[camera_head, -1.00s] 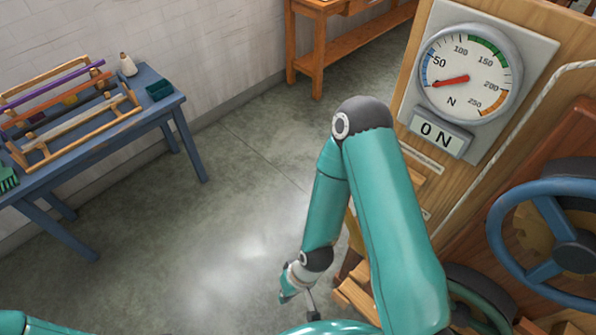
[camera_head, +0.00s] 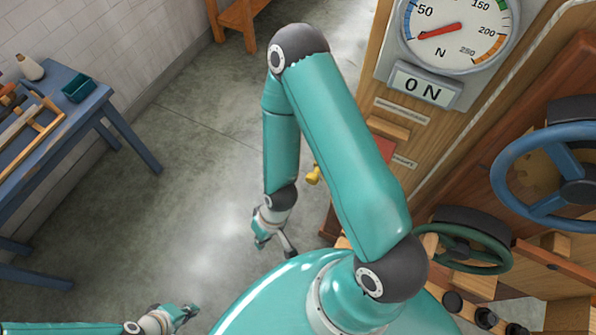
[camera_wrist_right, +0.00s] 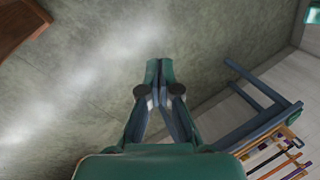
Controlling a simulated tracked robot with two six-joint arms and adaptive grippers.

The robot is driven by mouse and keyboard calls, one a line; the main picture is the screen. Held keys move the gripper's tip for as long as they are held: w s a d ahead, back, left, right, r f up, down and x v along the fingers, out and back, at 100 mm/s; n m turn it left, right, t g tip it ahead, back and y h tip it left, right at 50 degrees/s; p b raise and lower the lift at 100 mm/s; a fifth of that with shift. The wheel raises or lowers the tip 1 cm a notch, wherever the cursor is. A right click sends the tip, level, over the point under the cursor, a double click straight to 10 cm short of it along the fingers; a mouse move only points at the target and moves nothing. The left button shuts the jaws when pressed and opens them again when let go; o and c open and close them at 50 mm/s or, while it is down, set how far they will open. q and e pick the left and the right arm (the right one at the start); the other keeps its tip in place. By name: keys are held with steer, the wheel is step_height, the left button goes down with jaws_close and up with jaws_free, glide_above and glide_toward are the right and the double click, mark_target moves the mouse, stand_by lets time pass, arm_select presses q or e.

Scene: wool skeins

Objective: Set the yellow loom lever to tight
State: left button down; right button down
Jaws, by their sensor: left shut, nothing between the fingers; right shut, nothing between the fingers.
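A small yellow knob (camera_head: 313,175), which looks like the lever's end, shows beside my right arm at the loom's left edge. The rest of the lever is hidden behind that arm, so its setting cannot be told. My right gripper (camera_head: 272,242) hangs below and left of the knob, apart from it, above the floor. In the right wrist view its fingers (camera_wrist_right: 158,80) are shut and empty. My left gripper (camera_head: 188,312) is at the bottom left of the head view, shut and empty, far from the knob.
A blue table (camera_head: 80,105) stands at the left wall. The floor (camera_head: 190,190) between is clear.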

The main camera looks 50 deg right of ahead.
steer(key=w+d+r+n+b, duration=0.4)
steer(key=w+d+b, duration=0.25)
steer(key=w, duration=0.25)
steer(key=s+d+r+n+g+h+b, duration=0.1)
steer(key=d+r+h+b, duration=0.3)
steer(key=d+r, duration=0.6)
step_height(320, 180, up, 4)
steer(key=n+b, duration=0.1)
steer(key=b, duration=0.1)
steer(key=shift+s+d+g+b, duration=0.25)
steer(key=shift+s+g+b, duration=0.05)
steer(key=shift+s+b, duration=0.1)
steer(key=shift+f, duration=0.1)
steer(key=s+d+f+p, duration=0.1)
steer(key=s+f, duration=0.3)
steer(key=f, duration=0.4)
steer(key=shift+d+f, duration=0.15)
